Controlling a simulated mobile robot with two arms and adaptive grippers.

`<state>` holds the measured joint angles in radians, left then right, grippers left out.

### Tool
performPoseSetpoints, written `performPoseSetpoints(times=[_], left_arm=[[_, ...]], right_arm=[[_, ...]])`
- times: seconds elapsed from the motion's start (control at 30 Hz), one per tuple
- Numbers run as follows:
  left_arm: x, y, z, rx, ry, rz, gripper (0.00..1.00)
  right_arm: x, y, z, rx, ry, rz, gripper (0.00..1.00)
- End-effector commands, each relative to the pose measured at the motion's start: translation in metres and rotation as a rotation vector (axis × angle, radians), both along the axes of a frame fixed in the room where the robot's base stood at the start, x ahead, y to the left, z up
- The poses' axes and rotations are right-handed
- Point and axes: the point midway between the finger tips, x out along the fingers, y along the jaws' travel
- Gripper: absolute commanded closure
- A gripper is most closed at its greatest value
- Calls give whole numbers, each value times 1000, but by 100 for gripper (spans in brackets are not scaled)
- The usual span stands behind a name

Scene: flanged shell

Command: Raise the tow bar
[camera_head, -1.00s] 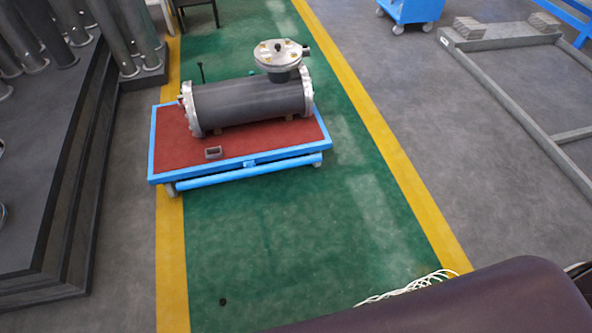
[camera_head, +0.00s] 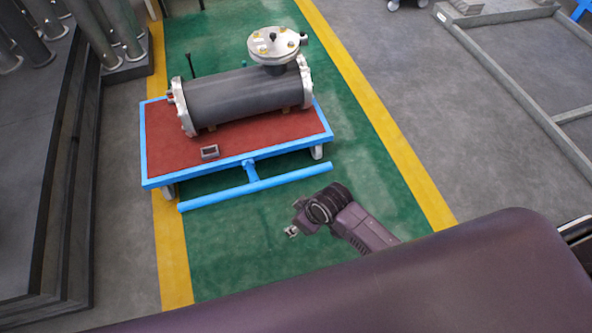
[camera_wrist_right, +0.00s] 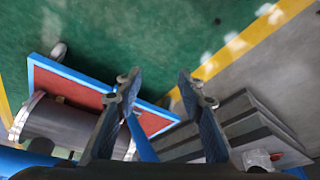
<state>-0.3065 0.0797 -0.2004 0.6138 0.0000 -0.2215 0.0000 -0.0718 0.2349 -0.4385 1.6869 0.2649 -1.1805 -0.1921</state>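The blue tow bar (camera_head: 235,192) is a crossbar on a short stem at the near side of a blue-framed cart (camera_head: 236,160). It stands out from the cart's near edge. My right gripper (camera_head: 292,231) is just on the near side of the bar, apart from it in the head view. In the right wrist view its two fingers (camera_wrist_right: 157,85) are spread with nothing held. A blue bar (camera_wrist_right: 140,140) shows beyond and between them; I cannot tell whether it is the tow bar. My left gripper is not in view.
A grey flanged shell (camera_head: 245,97) with a round metal cap lies on the cart's red top, near a small grey block (camera_head: 209,152). A dark table (camera_head: 45,190) stands left, a metal frame (camera_head: 520,90) right. Green floor is clear around my gripper.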

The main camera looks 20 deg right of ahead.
Motion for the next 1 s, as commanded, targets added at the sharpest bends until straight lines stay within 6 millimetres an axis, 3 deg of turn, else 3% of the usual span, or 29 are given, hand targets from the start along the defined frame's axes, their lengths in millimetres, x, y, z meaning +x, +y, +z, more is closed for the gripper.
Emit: performPoseSetpoints(times=[0.03, 0.1, 0.2, 0.27, 0.5, 0.73, 0.87, 1.0], left_arm=[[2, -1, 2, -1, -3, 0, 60], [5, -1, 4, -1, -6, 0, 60], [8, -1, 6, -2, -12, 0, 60], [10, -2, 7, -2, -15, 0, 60], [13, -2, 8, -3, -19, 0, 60], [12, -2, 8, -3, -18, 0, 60], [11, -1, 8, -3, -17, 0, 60], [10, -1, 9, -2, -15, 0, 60]], right_arm=[[20, 12, 28, -4, -31, 85, 64], [35, 29, 63, -16, -53, 224, 64], [42, 45, 106, -57, -69, 423, 64], [43, 48, 123, -90, -68, 526, 64], [75, 18, 151, -247, -29, 792, 64], [94, -20, 175, -359, 32, 925, 64], [96, -28, 178, -379, 48, 949, 64], [97, -29, 163, -380, 54, 952, 64]])
